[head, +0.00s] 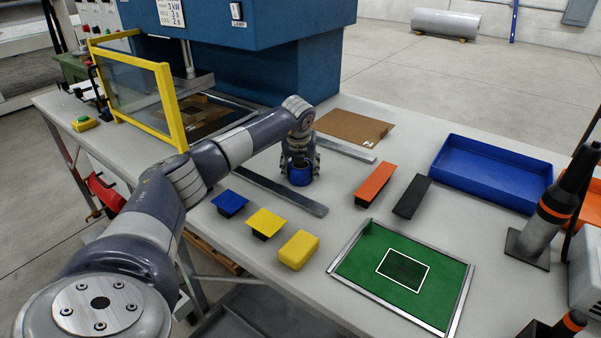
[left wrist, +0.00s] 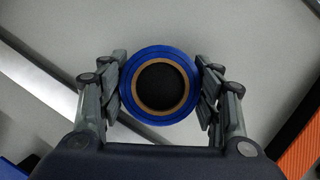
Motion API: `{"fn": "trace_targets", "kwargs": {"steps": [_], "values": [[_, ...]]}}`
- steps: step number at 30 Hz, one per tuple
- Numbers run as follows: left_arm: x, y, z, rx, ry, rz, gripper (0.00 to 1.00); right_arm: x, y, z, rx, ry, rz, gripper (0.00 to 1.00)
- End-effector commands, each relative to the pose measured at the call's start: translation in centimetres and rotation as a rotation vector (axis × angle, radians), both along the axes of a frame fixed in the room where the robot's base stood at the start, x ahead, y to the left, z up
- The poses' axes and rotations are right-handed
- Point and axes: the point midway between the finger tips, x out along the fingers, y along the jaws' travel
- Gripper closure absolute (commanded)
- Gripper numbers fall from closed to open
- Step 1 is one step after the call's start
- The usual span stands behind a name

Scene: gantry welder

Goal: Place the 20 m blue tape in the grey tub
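The blue tape (head: 300,177) is a blue roll with a brown core and a dark hole. My left gripper (head: 301,160) points down over it, above the work table's middle. In the left wrist view the roll (left wrist: 130,84) sits between the two fingers of my left gripper (left wrist: 162,92), with no clear gap on either side. Whether the roll touches the table is hard to tell. I cannot surely make out the grey tub; a pale grey object (head: 586,272) is cut off at the right edge. My right gripper is not in view.
A blue tray (head: 492,158) stands at the back right. A green mat with a metal rim (head: 345,243) lies in front. Orange (head: 375,184), black (head: 411,197), blue (head: 229,203) and yellow (head: 298,250) blocks stand about. A flat steel bar (head: 268,191) lies beside my gripper.

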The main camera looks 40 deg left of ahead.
Motion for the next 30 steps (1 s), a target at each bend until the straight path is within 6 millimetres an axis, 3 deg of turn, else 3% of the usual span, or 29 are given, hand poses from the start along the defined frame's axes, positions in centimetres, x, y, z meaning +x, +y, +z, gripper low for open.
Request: {"fn": "trace_targets", "kwargs": {"steps": [4,5,14,21,30], "values": [[0.0,0.0,0.0,0.0,0.0,0.0,0.69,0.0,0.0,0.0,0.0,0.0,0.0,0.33],[0.0,0.0,0.0,0.001,0.001,0.0,0.74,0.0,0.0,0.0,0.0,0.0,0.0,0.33],[0.0,0.0,0.4,0.0,0.0,0.001,0.74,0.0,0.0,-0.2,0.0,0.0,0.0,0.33],[0.1,0.0,3.7,-0.001,-0.007,0.0,0.74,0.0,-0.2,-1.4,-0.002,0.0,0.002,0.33],[-3.7,-3.8,3.8,0.002,0.0,-0.005,0.74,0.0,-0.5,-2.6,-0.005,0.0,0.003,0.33]]}}
